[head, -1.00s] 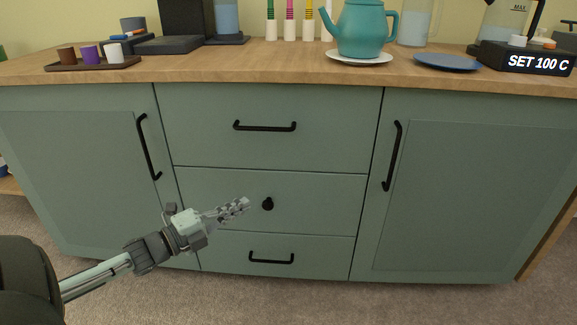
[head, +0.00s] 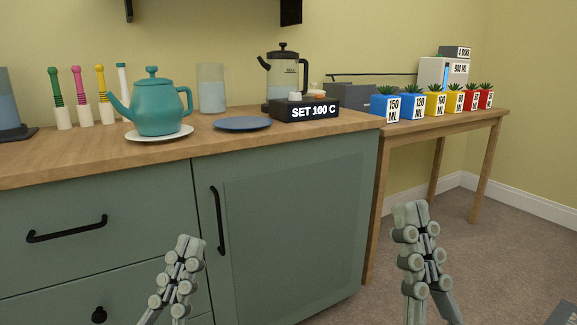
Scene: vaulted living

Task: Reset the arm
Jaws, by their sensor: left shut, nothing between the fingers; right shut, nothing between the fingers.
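My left gripper (head: 187,246) is in the lower middle of the head view, pointing up in front of the green cabinet (head: 290,215). It is shut and empty. My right gripper (head: 410,212) is at the lower right, also upright, shut and empty, in front of the carpet beside the cabinet's right end. The two grippers are apart and neither appears to hold anything. The forearms below them are cut off by the frame's lower edge.
On the wooden counter (head: 60,170) stand a teal teapot (head: 158,110) on a white plate, a blue plate (head: 242,123), a glass pitcher (head: 212,90), a kettle (head: 286,75) and a "SET 100 C" block (head: 305,110). A side table (head: 455,127) holds several labelled plant pots. Carpet lies open at right.

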